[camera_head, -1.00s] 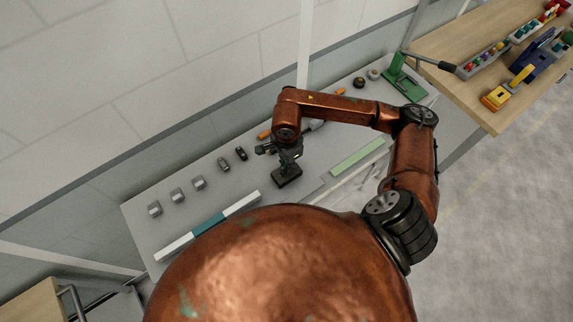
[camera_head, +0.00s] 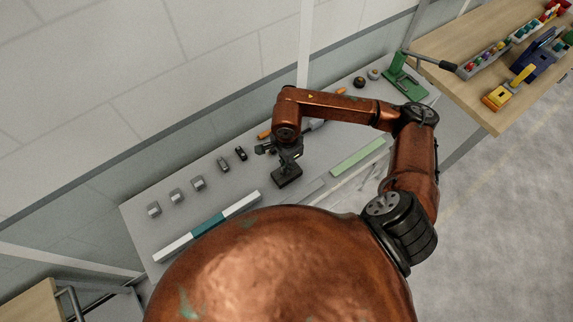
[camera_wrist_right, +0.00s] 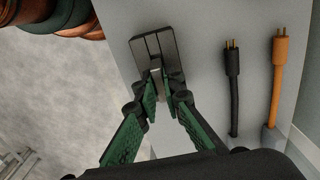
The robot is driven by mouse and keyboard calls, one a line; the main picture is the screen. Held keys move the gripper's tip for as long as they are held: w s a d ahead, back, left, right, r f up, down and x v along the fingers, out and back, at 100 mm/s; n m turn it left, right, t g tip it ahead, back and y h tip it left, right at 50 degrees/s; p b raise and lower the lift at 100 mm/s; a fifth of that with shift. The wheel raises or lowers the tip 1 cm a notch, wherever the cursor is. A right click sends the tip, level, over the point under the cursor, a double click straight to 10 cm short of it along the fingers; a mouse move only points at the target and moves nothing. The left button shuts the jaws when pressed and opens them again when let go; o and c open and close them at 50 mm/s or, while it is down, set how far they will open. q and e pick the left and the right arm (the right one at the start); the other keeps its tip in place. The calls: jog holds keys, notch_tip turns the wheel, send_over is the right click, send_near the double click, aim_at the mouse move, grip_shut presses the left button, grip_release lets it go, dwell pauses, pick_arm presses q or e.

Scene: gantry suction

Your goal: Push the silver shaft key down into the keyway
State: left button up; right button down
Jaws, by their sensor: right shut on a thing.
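A dark block (camera_head: 287,178) with a groove along its top stands on the grey bench, and it also shows in the right wrist view (camera_wrist_right: 143,52). My right gripper (camera_head: 286,160) is directly over the block. In the right wrist view its two green-padded fingers (camera_wrist_right: 162,93) close on the small silver shaft key (camera_wrist_right: 156,73), at the near end of the groove. The fingers hide part of the key, and I cannot tell how deep it sits. My left gripper is not in view.
In the right wrist view a black cable plug (camera_wrist_right: 233,85) and an orange cable plug (camera_wrist_right: 279,75) lie right of the block. Small grey blocks (camera_head: 176,195) line the bench's back left. A white-and-teal bar (camera_head: 208,225) lies in front. A green press (camera_head: 402,78) stands far right.

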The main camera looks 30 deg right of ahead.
jog(key=shift+b, duration=0.4)
dwell(0.3)
jog(key=shift+f+b, duration=1.1)
jog(key=c, duration=2)
grip_release()
jog(key=shift+o, duration=0.2)
notch_tip(320, 180, up, 12)
jog(key=shift+r, duration=0.1)
jog(key=shift+s+d, duration=0.1)
